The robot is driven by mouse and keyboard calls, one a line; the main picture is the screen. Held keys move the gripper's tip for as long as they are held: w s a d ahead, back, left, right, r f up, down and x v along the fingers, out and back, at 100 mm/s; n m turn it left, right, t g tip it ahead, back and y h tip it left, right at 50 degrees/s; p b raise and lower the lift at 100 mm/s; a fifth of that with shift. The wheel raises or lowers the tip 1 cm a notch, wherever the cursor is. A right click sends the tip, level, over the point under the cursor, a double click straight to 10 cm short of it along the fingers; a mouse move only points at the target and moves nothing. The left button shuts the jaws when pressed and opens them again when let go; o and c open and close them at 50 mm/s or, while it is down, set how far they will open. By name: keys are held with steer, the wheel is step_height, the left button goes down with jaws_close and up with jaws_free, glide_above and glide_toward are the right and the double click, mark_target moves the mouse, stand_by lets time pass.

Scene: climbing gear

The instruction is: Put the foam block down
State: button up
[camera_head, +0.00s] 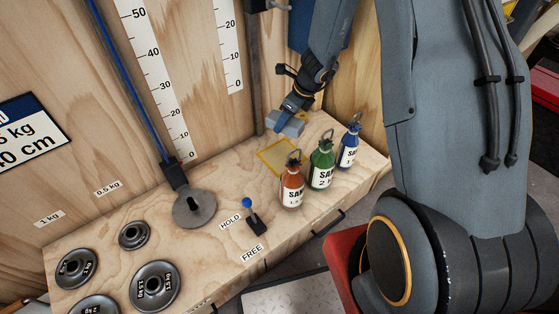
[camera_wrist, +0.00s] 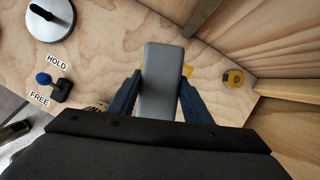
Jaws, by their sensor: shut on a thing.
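My gripper (camera_head: 290,111) is shut on the foam block (camera_head: 287,124), a grey rectangular block, at the back right of the wooden bench. In the wrist view the foam block (camera_wrist: 162,75) lies between the two blue fingers of my gripper (camera_wrist: 158,96). It appears to be above the bench top; the size of the gap is unclear. A yellow outlined area (camera_head: 277,158) is on the bench, just below and left of the block in the head view. In the wrist view the block hides most of it, with a yellow piece (camera_wrist: 187,71) showing at its right.
Orange (camera_head: 292,188), green (camera_head: 321,168) and blue (camera_head: 349,146) sand bottles stand along the bench's front right edge. A lever (camera_head: 255,219) and a round grey plate (camera_head: 194,209) are left of the outline.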

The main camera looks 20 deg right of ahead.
steer(key=f+b, duration=0.3)
steer(key=f, duration=0.2)
steer(key=w+f+b, duration=0.1)
steer(key=f+b, duration=0.3)
steer(key=f, duration=0.2)
steer(key=w+f+b, duration=0.1)
steer(key=f+b, duration=0.2)
steer(key=f, duration=0.2)
steer(key=shift+w+a+f+b, duration=0.15)
steer(key=shift+f+b, duration=0.15)
steer(key=shift+f, duration=0.1)
steer(key=shift+f, duration=0.15)
steer(key=o, duration=1.1)
steer(key=shift+c, duration=0.2)
